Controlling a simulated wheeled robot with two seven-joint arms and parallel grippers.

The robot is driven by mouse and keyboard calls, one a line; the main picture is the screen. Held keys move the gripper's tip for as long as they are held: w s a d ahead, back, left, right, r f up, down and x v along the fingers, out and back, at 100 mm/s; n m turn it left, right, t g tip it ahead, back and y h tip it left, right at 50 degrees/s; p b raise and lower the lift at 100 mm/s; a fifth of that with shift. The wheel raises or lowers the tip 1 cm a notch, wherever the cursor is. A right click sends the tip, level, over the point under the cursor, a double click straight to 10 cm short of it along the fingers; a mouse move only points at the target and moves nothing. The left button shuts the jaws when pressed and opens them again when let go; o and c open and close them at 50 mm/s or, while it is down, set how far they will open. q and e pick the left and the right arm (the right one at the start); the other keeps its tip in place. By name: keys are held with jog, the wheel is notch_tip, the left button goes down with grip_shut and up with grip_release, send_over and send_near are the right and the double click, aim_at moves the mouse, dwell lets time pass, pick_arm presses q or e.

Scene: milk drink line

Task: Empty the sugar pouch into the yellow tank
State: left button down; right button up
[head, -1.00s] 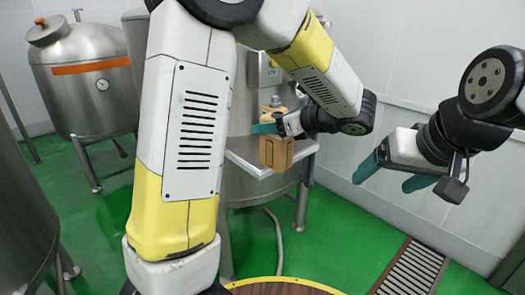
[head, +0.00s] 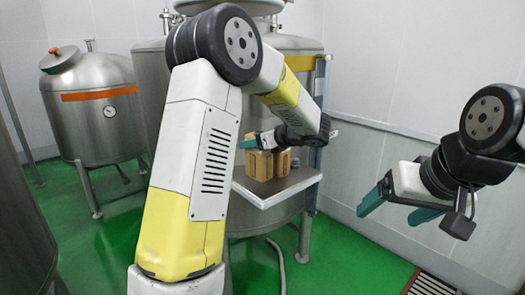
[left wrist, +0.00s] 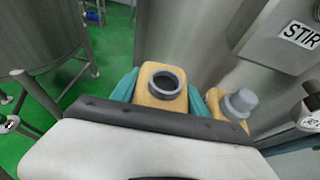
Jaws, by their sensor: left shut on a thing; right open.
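My left gripper (head: 250,143) is shut on a tan pouch (head: 261,166), held upright at the front of a metal shelf. In the left wrist view the held pouch (left wrist: 160,98) sits between the teal fingers, its round dark neck open and uncapped. A second tan pouch (head: 283,163) stands just right of it; a grey cap tops this one (left wrist: 238,106) in the left wrist view. I cannot read any label. My right gripper (head: 391,212) is open and empty at the right.
The shelf (head: 285,192) juts from the steel tank. Another tank with an orange band (head: 98,94) stands at the back left. A box marked STIR (left wrist: 285,38) is close to the held pouch. Green floor is clear at the right, with a drain grate (head: 428,284).

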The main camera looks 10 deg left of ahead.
pick_arm(q)
jog(key=shift+w+a+f, duration=0.15)
jog(key=shift+f, duration=0.35)
jog(key=shift+w+a+f, duration=0.1)
jog(key=shift+w+f, duration=0.1)
jog(key=shift+f, duration=0.35)
jog(key=shift+w+a+f, duration=0.15)
jog(key=shift+f, duration=0.55)
jog(key=c, duration=0.6)
grip_release()
jog(key=shift+f, duration=0.1)
